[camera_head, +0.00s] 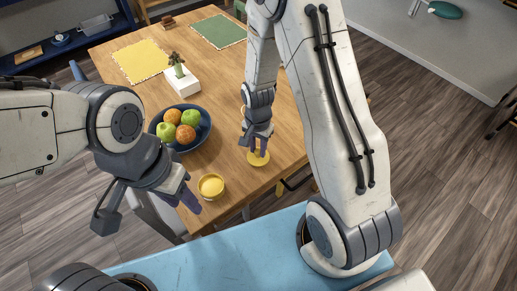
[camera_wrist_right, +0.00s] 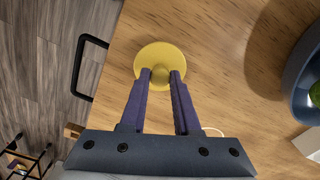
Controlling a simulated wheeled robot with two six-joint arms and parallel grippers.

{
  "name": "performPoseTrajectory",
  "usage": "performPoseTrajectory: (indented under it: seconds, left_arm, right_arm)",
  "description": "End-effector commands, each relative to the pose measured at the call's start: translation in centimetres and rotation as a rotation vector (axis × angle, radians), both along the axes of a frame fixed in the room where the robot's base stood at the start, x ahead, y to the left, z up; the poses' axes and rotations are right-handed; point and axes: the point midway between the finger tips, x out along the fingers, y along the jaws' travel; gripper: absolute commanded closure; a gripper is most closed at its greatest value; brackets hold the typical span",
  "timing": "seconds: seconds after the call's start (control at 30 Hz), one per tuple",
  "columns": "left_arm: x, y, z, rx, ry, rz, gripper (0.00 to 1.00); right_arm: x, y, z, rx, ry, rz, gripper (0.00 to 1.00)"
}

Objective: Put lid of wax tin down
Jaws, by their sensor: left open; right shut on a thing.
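The yellow lid (camera_head: 258,159) is a round disc with a knob, low over the wooden table near its front edge. It also shows in the right wrist view (camera_wrist_right: 150,56). My right gripper (camera_head: 259,148) is shut on the lid's knob, its fingers on either side of it (camera_wrist_right: 161,75). I cannot tell whether the lid touches the table. The wax tin (camera_head: 211,187) stands open on the table to the left of the lid, yellow inside. My left gripper (camera_head: 190,191) is open and empty, just left of the tin.
A dark blue bowl (camera_head: 202,139) with apples and oranges stands behind the tin. A white planter (camera_head: 183,83), a yellow mat (camera_head: 139,62) and a green mat (camera_head: 218,31) lie further back. A black handle (camera_wrist_right: 78,66) juts out beside the table edge. Bare wood surrounds the lid.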

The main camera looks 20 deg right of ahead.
Motion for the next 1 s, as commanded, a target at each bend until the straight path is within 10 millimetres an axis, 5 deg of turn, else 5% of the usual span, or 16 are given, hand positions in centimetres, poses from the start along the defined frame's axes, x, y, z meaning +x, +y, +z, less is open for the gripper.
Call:
performPoseTrajectory:
  seconds: [0.47,0.5,0.57,1.0]
  left_arm:
    - [0.0,0.0,-0.2,0.0,0.0,0.0,0.55]
    - [0.0,0.0,-0.21,0.0,0.0,0.0,0.55]
    - [0.0,0.0,-0.12,0.0,0.0,0.0,0.55]
    - [0.0,-0.01,0.09,0.0,0.0,0.0,0.55]
  right_arm:
    - [0.0,-0.05,-1.48,0.001,-0.001,0.0,1.0]
    - [0.0,-0.05,-1.5,0.0,-0.001,0.0,0.66]
    - [0.01,-0.04,-1.4,0.0,-0.001,0.0,0.43]
    - [0.08,-0.03,-0.56,0.0,-0.004,0.0,0.4]
